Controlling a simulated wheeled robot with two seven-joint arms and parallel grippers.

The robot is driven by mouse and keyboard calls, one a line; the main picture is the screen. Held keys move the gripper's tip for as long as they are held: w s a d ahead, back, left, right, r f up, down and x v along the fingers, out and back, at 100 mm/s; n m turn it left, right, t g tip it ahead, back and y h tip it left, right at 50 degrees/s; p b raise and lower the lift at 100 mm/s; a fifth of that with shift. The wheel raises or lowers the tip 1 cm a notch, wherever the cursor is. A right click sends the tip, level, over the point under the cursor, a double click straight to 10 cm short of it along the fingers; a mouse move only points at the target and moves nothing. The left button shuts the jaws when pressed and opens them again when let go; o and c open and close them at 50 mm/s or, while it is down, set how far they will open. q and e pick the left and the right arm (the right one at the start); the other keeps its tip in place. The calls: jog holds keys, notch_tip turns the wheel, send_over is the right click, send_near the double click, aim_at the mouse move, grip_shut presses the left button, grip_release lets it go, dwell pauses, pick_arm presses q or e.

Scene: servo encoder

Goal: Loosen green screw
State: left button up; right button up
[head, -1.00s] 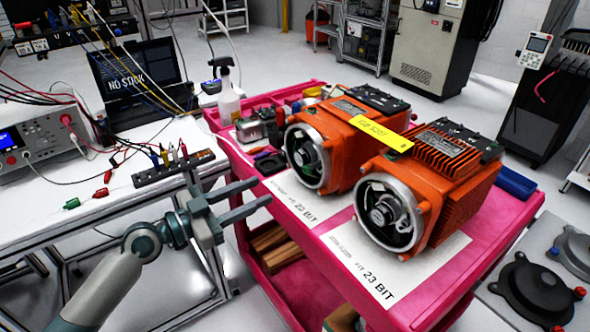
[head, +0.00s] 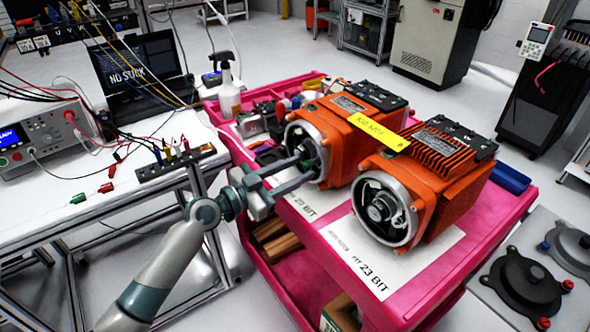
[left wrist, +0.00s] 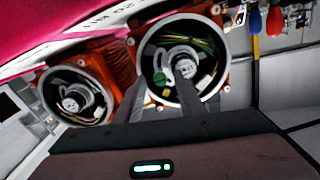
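Two orange motors with round silver-rimmed openings stand on the pink cart: the left motor (head: 340,140) and the right motor (head: 420,195). My left gripper (head: 307,167) is open and empty, its two fingers pointing at the left motor's opening. In the left wrist view the fingers reach over that opening, with a small green round part (left wrist: 161,88) between them, probably the green screw. Wires and a silver central shaft (left wrist: 184,68) also show there. I cannot tell whether the fingertips touch anything. The right motor's opening (left wrist: 72,100) appears at left there. My right gripper is not in view.
The pink cart (head: 440,290) carries white "23 BIT" sheets, a yellow label (head: 378,130) across the motors and tools behind them. A white bench (head: 90,205) with a power supply (head: 40,135) and terminal strip (head: 175,165) stands at left. A spray bottle (head: 229,90) stands behind.

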pick_arm(q)
grip_shut()
